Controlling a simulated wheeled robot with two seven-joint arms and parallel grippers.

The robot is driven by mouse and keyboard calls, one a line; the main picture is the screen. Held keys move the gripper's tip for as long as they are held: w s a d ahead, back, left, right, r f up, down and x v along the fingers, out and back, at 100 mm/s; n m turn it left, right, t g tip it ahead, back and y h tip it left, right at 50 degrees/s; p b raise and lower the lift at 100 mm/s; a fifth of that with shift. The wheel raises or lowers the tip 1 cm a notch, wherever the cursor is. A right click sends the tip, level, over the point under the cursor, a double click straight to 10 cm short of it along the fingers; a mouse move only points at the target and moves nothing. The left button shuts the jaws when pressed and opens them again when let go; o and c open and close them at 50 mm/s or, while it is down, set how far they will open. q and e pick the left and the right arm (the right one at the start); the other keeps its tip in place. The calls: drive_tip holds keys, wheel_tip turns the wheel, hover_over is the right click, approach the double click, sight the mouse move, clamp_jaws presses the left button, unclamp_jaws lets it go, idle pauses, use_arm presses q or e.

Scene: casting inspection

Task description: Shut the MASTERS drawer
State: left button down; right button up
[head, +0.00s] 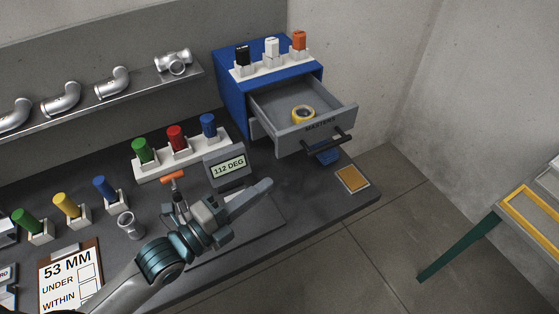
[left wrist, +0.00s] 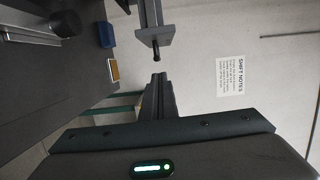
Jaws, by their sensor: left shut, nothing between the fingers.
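The MASTERS drawer (head: 290,139) stands pulled out from the blue cabinet (head: 233,100). It has a grey front with a label and a black bar handle (head: 328,143). A yellow and silver ring (head: 303,114) lies inside it. My left gripper (head: 267,185) is shut and empty, in front of and to the left of the drawer, apart from the handle. In the left wrist view, its fingers (left wrist: 159,82) point toward a grey panel with a dark handle (left wrist: 156,48), with a gap between. My right gripper is not in view.
A small orange-brown pad (head: 352,179) and a blue item (head: 328,156) lie near the drawer. Colored plugs in white holders (head: 180,158) stand left.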

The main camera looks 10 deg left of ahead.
use_arm(q)
drive_tip(key=w+d+p, duration=0.3)
drive_tip(key=w+p, duration=0.2)
drive_tip(key=w, duration=0.6)
drive_tip(key=shift+d, duration=0.4)
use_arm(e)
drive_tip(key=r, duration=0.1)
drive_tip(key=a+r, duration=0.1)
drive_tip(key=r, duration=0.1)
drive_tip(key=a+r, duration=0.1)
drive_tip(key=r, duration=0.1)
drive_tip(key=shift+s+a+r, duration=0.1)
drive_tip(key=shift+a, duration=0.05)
